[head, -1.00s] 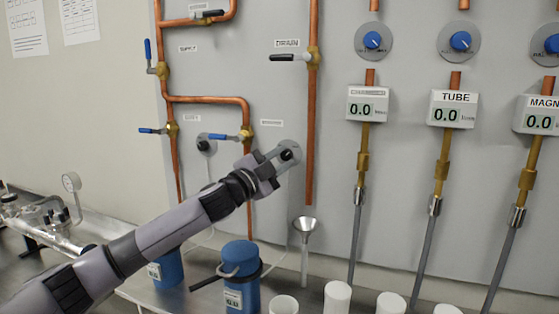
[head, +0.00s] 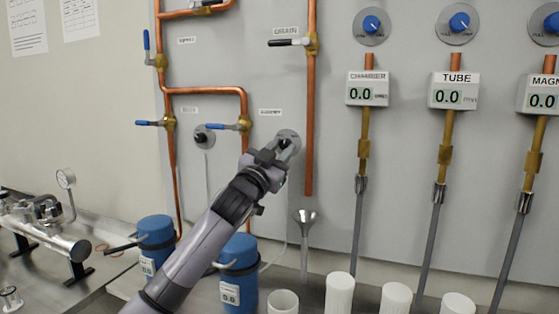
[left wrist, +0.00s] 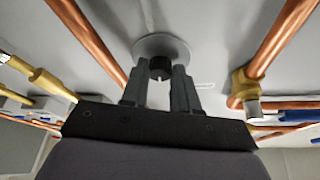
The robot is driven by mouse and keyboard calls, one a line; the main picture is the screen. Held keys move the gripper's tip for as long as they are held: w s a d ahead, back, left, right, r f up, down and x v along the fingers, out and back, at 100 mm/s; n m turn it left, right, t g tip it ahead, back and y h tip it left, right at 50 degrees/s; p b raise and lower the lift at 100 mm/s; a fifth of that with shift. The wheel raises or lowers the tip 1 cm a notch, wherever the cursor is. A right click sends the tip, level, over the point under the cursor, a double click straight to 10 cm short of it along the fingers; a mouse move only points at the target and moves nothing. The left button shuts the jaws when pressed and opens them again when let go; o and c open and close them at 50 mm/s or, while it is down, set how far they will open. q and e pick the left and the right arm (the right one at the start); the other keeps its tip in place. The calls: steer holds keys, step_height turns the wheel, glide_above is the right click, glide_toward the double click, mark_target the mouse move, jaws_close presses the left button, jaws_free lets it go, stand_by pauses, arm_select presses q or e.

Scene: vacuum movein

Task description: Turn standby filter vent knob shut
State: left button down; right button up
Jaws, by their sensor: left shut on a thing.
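The vent knob is a small black knob (left wrist: 160,68) on a round grey plate (left wrist: 163,47) fixed to the grey wall panel. In the head view that plate (head: 289,136) sits just left of the vertical copper drain pipe, below a small label too blurred to read surely. My left gripper (head: 283,147) is at the plate and partly hides the knob. In the left wrist view its two fingers (left wrist: 160,76) stand on either side of the knob, shut on it. My right gripper is not in view.
Copper pipes (head: 311,120) with blue-handled valves (head: 229,126) run close to the left and right. A similar black knob (head: 203,137) is farther left. Blue canisters (head: 239,275), a funnel (head: 304,217) and white cups (head: 339,292) stand below. Blue dials (head: 371,25) are upper right.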

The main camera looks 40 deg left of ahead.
arm_select(q)
steer(key=n+y, duration=0.1)
steer(key=n, duration=0.1)
steer(key=n+y+b, duration=0.1)
steer(key=n, duration=0.1)
steer(key=shift+d+f, duration=0.2)
steer(key=n+y, duration=0.1)
steer(key=n, duration=0.1)
steer(key=n+y, duration=0.1)
steer(key=n, duration=0.1)
steer(key=shift+w+d+n+g+y, duration=0.1)
steer(key=shift+d+n+g+y, duration=0.05)
steer(key=shift+n+g+y, duration=0.2)
steer(key=n+y, duration=0.1)
steer(key=n, duration=0.2)
steer(key=shift+r+g, duration=0.15)
steer(key=shift+g, duration=0.2)
steer(key=shift+d+n+g+y+p, duration=0.1)
steer(key=shift+n+g+y+p, duration=0.7)
steer(key=shift+n, duration=1.05)
steer(key=shift+n+y, duration=0.25)
steer(key=shift+n, duration=0.15)
steer(key=c, duration=0.8)
jaws_free()
steer(key=shift+c, duration=0.2)
steer(key=shift+r, duration=0.1)
